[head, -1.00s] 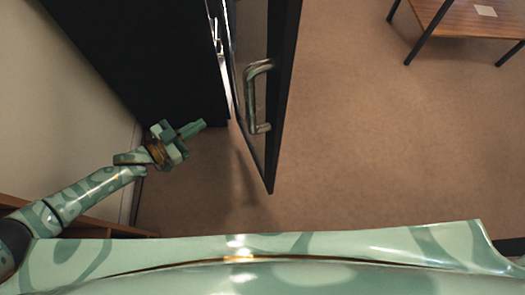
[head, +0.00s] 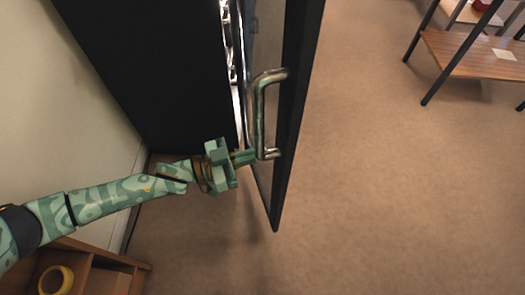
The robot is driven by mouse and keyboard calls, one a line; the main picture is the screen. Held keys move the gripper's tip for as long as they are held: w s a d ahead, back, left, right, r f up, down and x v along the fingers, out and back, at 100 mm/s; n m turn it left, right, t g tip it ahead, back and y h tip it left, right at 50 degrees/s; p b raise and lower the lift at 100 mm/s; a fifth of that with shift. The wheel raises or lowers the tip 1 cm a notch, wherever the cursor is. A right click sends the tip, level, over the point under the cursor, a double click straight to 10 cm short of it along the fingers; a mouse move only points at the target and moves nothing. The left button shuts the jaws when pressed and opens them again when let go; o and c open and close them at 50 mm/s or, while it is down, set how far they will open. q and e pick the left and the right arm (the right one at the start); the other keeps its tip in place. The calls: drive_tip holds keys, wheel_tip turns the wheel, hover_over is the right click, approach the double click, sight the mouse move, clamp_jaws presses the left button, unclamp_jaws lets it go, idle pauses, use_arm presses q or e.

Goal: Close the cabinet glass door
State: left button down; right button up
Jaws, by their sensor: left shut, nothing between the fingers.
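The cabinet (head: 150,70) is a tall black body at the upper left. Its glass door (head: 292,125), with a dark frame, stands open, swung out towards me. A metal bar handle (head: 260,108) sits on the door's left-hand face. My left gripper (head: 250,156) is shut and empty, its fingertips at the lower end of the handle, close to the door. I cannot tell whether they touch it. My right gripper is not in view.
A wooden table (head: 470,52) with dark legs stands at the upper right. A wooden shelf unit (head: 105,262) with a yellow ring (head: 57,280) is at the lower left. The floor (head: 400,200) right of the door is clear.

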use_arm(q)
drive_tip(key=shift+x, duration=1)
drive_tip(key=shift+d, duration=0.1)
